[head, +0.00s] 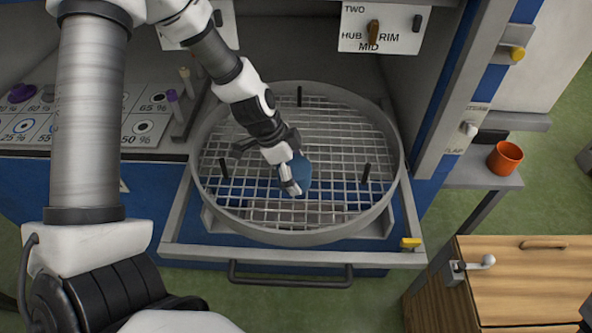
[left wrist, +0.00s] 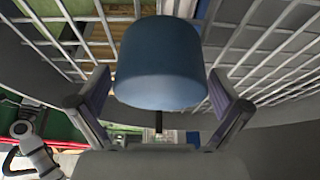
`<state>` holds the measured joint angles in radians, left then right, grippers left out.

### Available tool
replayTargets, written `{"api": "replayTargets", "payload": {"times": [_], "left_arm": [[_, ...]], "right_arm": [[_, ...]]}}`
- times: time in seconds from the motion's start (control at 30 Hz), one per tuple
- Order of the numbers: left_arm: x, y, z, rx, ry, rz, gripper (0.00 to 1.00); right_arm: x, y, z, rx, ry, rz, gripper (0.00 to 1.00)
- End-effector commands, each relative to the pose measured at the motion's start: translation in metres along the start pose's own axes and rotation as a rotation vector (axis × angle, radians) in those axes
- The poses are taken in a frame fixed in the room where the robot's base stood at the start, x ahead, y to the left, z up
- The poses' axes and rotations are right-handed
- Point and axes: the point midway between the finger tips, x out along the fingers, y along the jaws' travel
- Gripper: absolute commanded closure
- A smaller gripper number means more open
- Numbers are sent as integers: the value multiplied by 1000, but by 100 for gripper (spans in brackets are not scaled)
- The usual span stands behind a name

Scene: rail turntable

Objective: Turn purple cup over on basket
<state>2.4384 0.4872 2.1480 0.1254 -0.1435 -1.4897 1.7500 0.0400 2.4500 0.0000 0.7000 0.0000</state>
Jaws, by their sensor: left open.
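The basket (head: 208,203) is a round grey ring with a wire-grid floor on a pull-out frame. A blue cup (head: 304,170) is on its grid, partly hidden behind my left gripper (head: 266,170). In the left wrist view the blue cup (left wrist: 158,62) lies between the two spread fingers of my left gripper (left wrist: 160,112), with gaps at both sides. I cannot tell which way its mouth faces. The cup at the gripper looks blue, not purple. A purple round thing (head: 22,93) is on the marked panel at far left. My right gripper is not in view.
Black pegs (head: 366,173) stand up from the basket grid. An orange cup (head: 505,158) sits on a side shelf at right. A wooden cabinet (head: 525,270) stands at lower right. A handle bar (head: 290,281) runs along the frame's front.

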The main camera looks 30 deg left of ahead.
Motion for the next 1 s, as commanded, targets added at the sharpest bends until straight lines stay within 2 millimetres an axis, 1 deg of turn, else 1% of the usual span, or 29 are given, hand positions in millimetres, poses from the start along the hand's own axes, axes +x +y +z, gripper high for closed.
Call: {"api": "replayTargets", "payload": {"times": [0.17,0.37,0.47,0.5,0.57,0.6,0.7,0.83,1.0], "left_arm": [[-3,0,-1,1,3,2,0],[-22,1,-2,2,7,3,0],[-38,-1,-1,1,6,-2,0],[-50,-1,-2,1,11,-2,0],[-65,-1,-2,1,8,-6,0],[-77,-1,-2,1,9,-5,0],[-99,-1,-1,0,6,-5,0],[-116,0,0,0,2,-2,0],[-120,0,0,0,-1,0,0]], "right_arm": [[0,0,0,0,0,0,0],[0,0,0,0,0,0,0],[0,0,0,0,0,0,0],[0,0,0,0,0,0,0],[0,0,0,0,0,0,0],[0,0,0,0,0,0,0],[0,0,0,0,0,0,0],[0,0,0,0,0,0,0],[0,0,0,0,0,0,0]]}}
